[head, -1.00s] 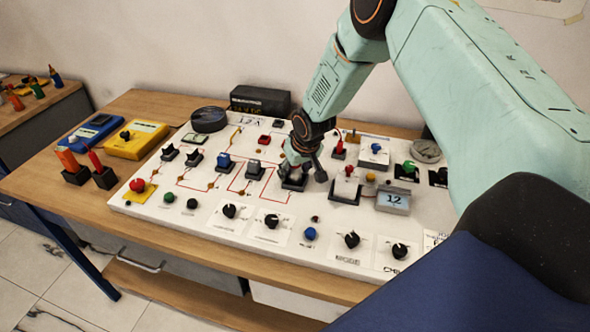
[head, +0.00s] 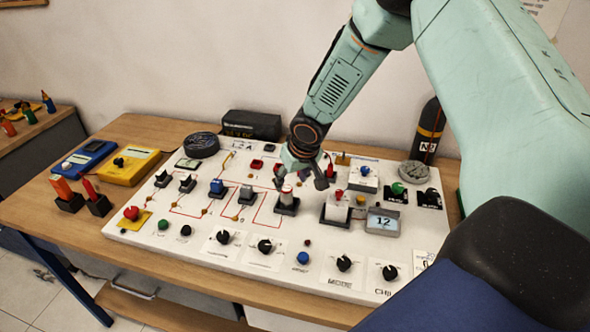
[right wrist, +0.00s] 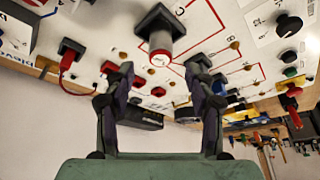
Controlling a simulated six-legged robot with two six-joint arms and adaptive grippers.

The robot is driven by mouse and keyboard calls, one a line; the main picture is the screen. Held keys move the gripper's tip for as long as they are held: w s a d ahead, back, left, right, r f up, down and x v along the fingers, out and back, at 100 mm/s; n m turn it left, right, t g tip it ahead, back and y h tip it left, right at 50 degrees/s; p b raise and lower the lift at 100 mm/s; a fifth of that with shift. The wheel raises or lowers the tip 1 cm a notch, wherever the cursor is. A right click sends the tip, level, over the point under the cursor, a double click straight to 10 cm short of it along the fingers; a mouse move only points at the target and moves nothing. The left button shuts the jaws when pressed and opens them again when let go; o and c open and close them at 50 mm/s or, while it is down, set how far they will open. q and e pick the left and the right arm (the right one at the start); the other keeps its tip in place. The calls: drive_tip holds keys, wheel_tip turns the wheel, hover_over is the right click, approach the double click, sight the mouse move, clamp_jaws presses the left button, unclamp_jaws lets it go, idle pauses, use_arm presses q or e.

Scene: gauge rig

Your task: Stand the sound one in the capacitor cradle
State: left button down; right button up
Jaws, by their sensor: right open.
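A grey capacitor with a red and white end (head: 286,194) stands in a black cradle (head: 287,207) on the white board. The right wrist view also shows the capacitor (right wrist: 160,42) seated in the black cradle (right wrist: 159,20). My right gripper (head: 303,180) is open just above and behind it. In the right wrist view, the two fingers (right wrist: 160,78) are spread apart, with the capacitor beyond their tips and clear of them. A blue part (head: 217,187) and a grey part (head: 247,194) sit in other black holders to the left. My left gripper is out of view.
The white board (head: 140,232) carries knobs, switches and red lines. A display reading 12 (head: 383,221) stands right of the cradle. Yellow (head: 130,166) and blue (head: 86,158) meters lie on the wooden table at left. A dark cylinder (head: 428,132) stands at back right.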

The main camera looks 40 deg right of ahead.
drive_tip(key=v, duration=0.3)
drive_tip(key=shift+s+r, duration=0.25)
drive_tip(key=shift+r, duration=0.1)
drive_tip(key=shift+f, duration=0.1)
